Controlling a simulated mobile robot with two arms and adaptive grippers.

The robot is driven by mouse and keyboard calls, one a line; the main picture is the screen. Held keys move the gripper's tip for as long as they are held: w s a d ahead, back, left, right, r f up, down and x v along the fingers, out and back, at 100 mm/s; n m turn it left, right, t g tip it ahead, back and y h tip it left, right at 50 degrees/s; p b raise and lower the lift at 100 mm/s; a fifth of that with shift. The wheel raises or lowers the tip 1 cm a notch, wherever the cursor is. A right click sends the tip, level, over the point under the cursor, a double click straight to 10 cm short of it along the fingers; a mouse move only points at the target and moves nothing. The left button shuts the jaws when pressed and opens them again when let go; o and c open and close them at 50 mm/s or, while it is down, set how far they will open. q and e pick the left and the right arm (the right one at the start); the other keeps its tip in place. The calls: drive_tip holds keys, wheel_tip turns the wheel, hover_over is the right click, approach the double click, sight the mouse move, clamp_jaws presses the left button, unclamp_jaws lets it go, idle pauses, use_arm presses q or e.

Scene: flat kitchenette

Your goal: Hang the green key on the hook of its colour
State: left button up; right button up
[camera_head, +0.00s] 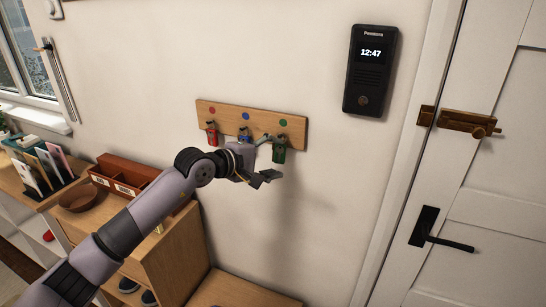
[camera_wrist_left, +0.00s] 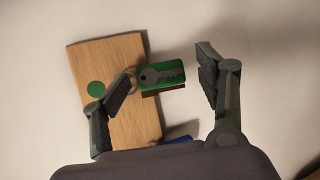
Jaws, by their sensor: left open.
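The green key (camera_head: 279,154), a grey key on a green tag, hangs at the right end of the wooden key board (camera_head: 222,106), below the green dot (camera_head: 283,123). My left gripper (camera_head: 268,158) is open at the board, around the tag without gripping it. In the left wrist view the green key (camera_wrist_left: 162,75) lies between the two spread fingers (camera_wrist_left: 163,82), closer to the left finger. Its ring shows at the board's lower edge; the hook itself is hidden. My right gripper is out of view.
A red key (camera_head: 211,133) and a blue key (camera_head: 243,134) hang at the left and middle dots. A black intercom (camera_head: 371,70) is on the wall, with a white door (camera_head: 490,210) to the right. A wooden cabinet (camera_head: 175,255) stands below left.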

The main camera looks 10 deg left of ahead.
use_arm(q)
drive_tip(key=shift+s+a+r, duration=0.1)
drive_tip(key=shift+r, duration=0.15)
